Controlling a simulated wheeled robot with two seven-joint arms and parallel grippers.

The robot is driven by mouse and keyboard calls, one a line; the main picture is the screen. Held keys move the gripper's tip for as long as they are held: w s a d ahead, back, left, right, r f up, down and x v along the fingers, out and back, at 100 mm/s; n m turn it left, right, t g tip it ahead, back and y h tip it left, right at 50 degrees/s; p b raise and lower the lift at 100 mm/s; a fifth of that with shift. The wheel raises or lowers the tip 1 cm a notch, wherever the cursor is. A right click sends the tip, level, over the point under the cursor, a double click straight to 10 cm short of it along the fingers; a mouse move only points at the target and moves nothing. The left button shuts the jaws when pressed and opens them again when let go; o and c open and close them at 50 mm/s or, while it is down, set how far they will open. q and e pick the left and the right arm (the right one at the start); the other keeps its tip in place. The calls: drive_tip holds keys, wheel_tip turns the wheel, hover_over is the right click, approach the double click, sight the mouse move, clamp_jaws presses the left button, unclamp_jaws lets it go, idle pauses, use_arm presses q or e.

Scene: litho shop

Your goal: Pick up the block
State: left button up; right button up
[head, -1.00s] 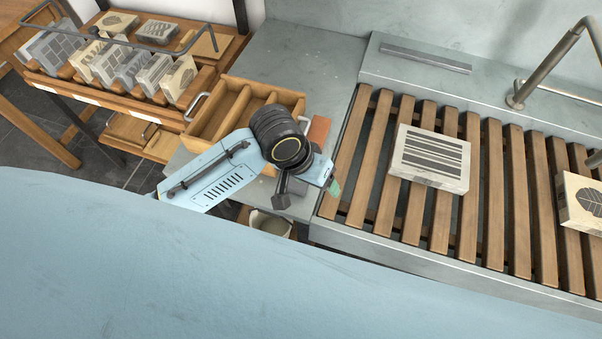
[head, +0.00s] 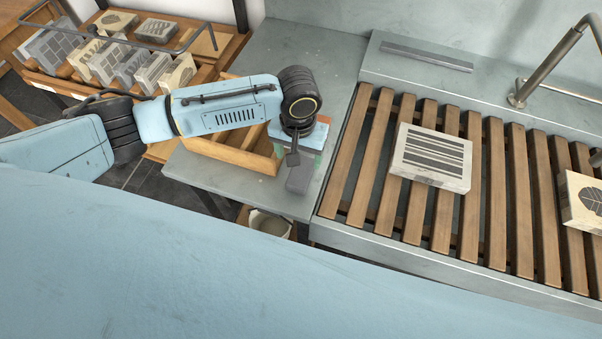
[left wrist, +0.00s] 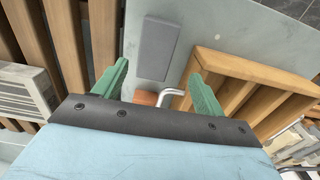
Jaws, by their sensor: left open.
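A plain grey block (head: 299,177) lies on the grey table, just below my left gripper (head: 308,152) in the head view. In the left wrist view the grey block (left wrist: 157,48) lies ahead of the open green fingers of my left gripper (left wrist: 158,70), roughly between their tips but apart from them. The gripper is empty. A pale block with dark stripes (head: 433,157) lies on the slatted rack, and a block with a leaf pattern (head: 585,200) lies at the right edge. My right gripper is out of view.
An open wooden drawer (head: 232,155) is partly hidden under my left arm. An orange-brown piece (left wrist: 145,97) and a bent metal rod (left wrist: 172,92) lie close to the fingers. Several patterned blocks stand in the wooden rack (head: 205,72). A bucket (head: 270,222) stands below the table edge.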

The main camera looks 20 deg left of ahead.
sight(301, 171)
use_arm(q)
drive_tip(key=shift+s+d+f+b, duration=0.1)
drive_tip(key=shift+d+f, duration=0.05)
drive_tip(key=shift+f, duration=0.9)
drive_tip(key=shift+s+d+f+b, duration=0.1)
drive_tip(key=shift+f, duration=0.95)
drive_tip(key=shift+s+d+f+b, duration=0.1)
drive_tip(key=shift+d+f, duration=0.05)
drive_tip(key=shift+f, duration=0.9)
drive_tip(key=shift+c, duration=0.3)
drive_tip(key=shift+r, duration=0.1)
drive_tip(key=c, duration=1.2)
